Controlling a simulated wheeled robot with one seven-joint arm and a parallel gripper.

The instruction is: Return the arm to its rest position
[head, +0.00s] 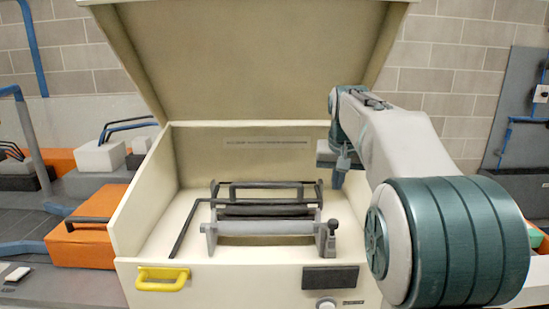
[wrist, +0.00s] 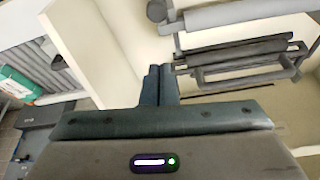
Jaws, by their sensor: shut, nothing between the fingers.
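My gripper (head: 342,168) hangs at the end of my arm over the right side of an open cream box, near its right wall. In the wrist view my gripper's two fingers (wrist: 160,84) are closed together with nothing between them. My arm (head: 400,145) reaches in from the right of the head view. The fingers look apart from the grey roller frame (head: 265,227) inside the box, which also shows in the wrist view (wrist: 240,50).
The cream box (head: 140,210) has its lid (head: 250,60) raised at the back, and a yellow handle (head: 162,280) on its front. An orange case (head: 85,250) and a white block (head: 100,155) stand to the left. A brick wall (head: 450,70) is behind.

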